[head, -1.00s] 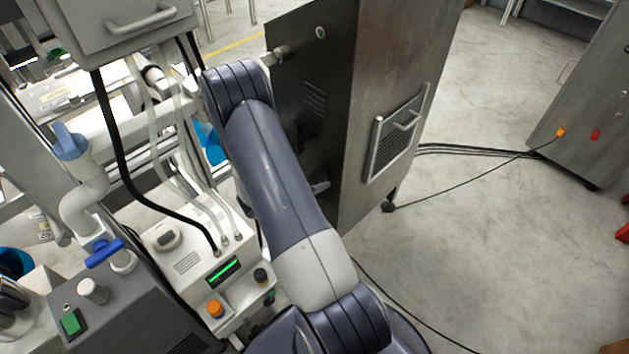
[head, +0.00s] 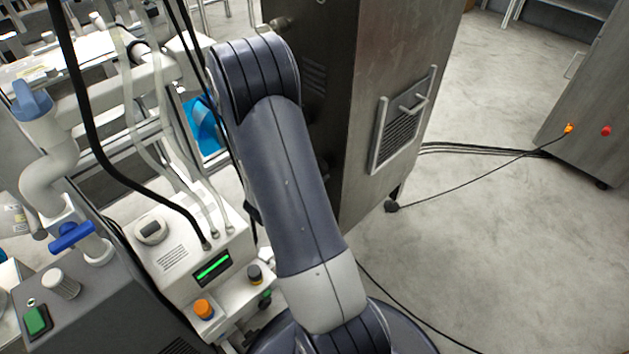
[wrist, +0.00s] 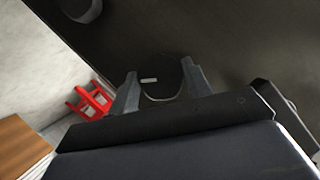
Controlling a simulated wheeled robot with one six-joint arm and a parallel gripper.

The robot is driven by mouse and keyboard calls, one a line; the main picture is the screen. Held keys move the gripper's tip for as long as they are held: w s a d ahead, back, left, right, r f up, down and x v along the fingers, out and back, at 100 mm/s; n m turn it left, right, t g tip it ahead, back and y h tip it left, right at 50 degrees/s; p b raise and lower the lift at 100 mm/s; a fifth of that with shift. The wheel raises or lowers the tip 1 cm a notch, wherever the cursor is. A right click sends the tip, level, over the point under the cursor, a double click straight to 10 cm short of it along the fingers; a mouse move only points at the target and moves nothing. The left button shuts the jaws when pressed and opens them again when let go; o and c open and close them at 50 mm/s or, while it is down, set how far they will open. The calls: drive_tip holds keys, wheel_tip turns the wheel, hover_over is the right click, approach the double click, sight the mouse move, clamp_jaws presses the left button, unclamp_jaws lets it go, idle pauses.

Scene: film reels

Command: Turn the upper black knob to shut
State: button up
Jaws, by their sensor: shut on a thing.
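In the wrist view my gripper (wrist: 159,72) has its two grey fingers on either side of a dark round knob (wrist: 160,87). The knob has a small pale mark and a lighter curved rim, and the fingers are shut on it. It sits against the dark face of the metal cabinet (wrist: 225,35). I cannot tell from this close whether it is the upper knob. In the head view the cabinet (head: 345,110) stands behind my arm, which hides the gripper and the knob.
A round fitting (wrist: 82,8) shows at the wrist view's top edge. A red stool (wrist: 90,100) and a wooden box (wrist: 22,145) are at its left. In the head view a white control unit (head: 180,250) stands close left of my arm. Cables (head: 470,150) cross the open floor.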

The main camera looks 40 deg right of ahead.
drive_tip(key=shift+s+f+m+t+h+b, duration=0.1)
drive_tip(key=shift+m+t+h+b, duration=0.4)
drive_tip(key=shift+m+b, duration=1.2)
drive_tip(key=shift+w+m+t+h+b, duration=0.1)
drive_tip(key=shift+m+t+b, duration=0.7)
drive_tip(key=shift+b, duration=1.7)
drive_tip(key=shift+s+f+m+t+h+b, duration=0.1)
drive_tip(key=shift+m+t+h+b, duration=0.35)
drive_tip(key=shift+m+b, duration=1.25)
drive_tip(key=shift+r+b, duration=0.1)
drive_tip(key=shift+b, duration=0.3)
drive_tip(key=o, duration=1)
drive_tip(key=p+v, duration=0.2)
drive_tip(key=v, duration=0.8)
drive_tip(key=shift+s+a, duration=0.25)
drive_tip(key=shift+a, duration=0.1)
drive_tip(key=shift+d, duration=0.15)
